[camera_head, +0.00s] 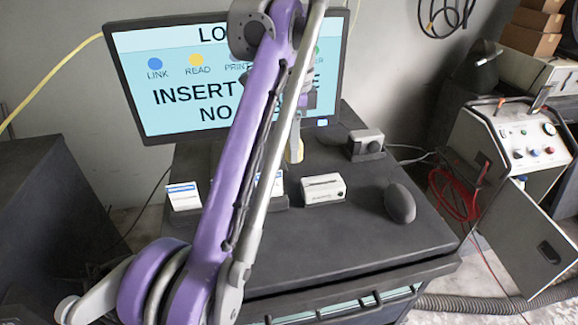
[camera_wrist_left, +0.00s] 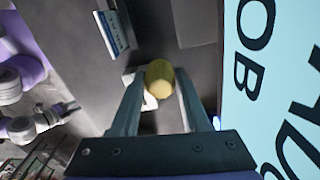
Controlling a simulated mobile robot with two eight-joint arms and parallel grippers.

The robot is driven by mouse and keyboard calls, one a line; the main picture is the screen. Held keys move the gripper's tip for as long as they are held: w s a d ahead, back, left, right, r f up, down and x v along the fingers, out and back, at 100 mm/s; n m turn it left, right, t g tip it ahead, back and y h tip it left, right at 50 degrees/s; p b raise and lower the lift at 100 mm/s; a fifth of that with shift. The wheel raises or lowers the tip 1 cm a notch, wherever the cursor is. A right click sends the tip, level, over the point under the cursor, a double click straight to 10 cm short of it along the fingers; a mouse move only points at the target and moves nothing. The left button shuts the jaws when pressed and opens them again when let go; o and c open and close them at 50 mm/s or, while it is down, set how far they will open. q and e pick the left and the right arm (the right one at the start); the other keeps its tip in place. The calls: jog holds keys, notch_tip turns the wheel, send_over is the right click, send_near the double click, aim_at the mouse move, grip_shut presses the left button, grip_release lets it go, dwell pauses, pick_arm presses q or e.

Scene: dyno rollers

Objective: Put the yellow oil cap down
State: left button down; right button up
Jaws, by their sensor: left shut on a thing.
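The yellow oil cap (camera_wrist_left: 159,76) shows in the left wrist view as a rounded yellow piece between my fingertips. My left gripper (camera_wrist_left: 161,92) is shut on it, one grey finger on each side. In the head view my left gripper (camera_head: 296,145) points down above the dark cart top (camera_head: 340,245), in front of the monitor and behind the small white box. The cap is barely visible there. Whether it touches the cart top cannot be told. My right gripper is in neither view.
A monitor (camera_head: 165,100) stands at the back of the cart. On the top are a white box (camera_head: 323,190), a grey device (camera_head: 366,143), a dark mouse (camera_head: 399,203) and a white-and-blue card (camera_head: 183,196). My purple arm hides the middle.

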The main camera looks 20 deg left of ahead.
aim_at(292, 187)
pick_arm(q)
jog(key=f, duration=0.2)
jog(key=s+f+b, duration=0.1)
jog(key=f, duration=0.2)
jog(key=f+b, duration=0.1)
jog(key=f, duration=0.1)
jog(key=shift+w+f, duration=0.2)
jog(key=shift+w, duration=0.15)
jog(key=shift+s+f, duration=0.1)
jog(key=shift+s, duration=0.1)
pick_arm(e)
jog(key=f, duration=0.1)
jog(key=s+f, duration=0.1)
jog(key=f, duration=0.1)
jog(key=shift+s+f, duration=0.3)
pick_arm(q)
jog(key=shift+w, duration=0.1)
jog(key=shift+f, duration=0.15)
jog(key=c, duration=0.7)
grip_release()
